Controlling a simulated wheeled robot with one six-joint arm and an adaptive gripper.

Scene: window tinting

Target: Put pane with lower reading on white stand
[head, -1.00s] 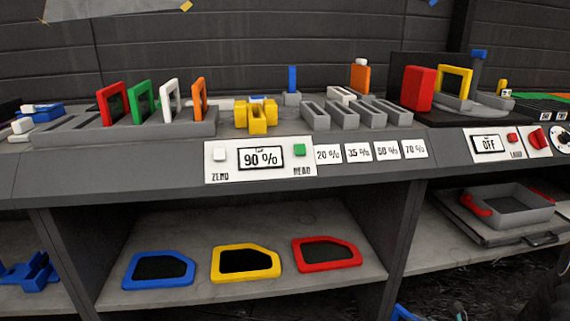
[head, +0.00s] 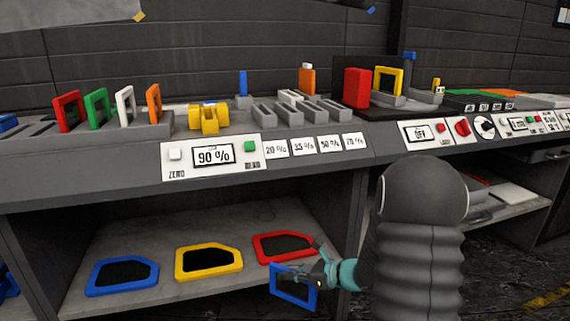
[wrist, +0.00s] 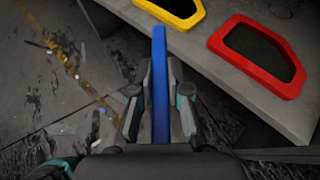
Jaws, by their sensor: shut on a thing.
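My gripper (head: 326,274) is shut on a blue-framed pane (head: 293,290) with a dark middle, held in front of the lower shelf's edge. In the wrist view the pane shows edge-on as a blue strip (wrist: 160,80) between the fingers. Red (head: 67,110), green (head: 96,108), white (head: 125,105) and orange (head: 153,103) framed panes stand upright in a grey rack on the bench. The meter (head: 213,156) reads 90 %. A small white slotted piece (head: 289,96), perhaps the white stand, sits behind the grey slots; it is partly hidden.
Blue (head: 121,275), yellow (head: 208,261) and red (head: 283,246) angular panes lie on the lower shelf (head: 150,228). Grey slots (head: 303,113) stand behind labels of 20, 35, 50 and 70 %. A yellow holder (head: 208,118) is by the meter.

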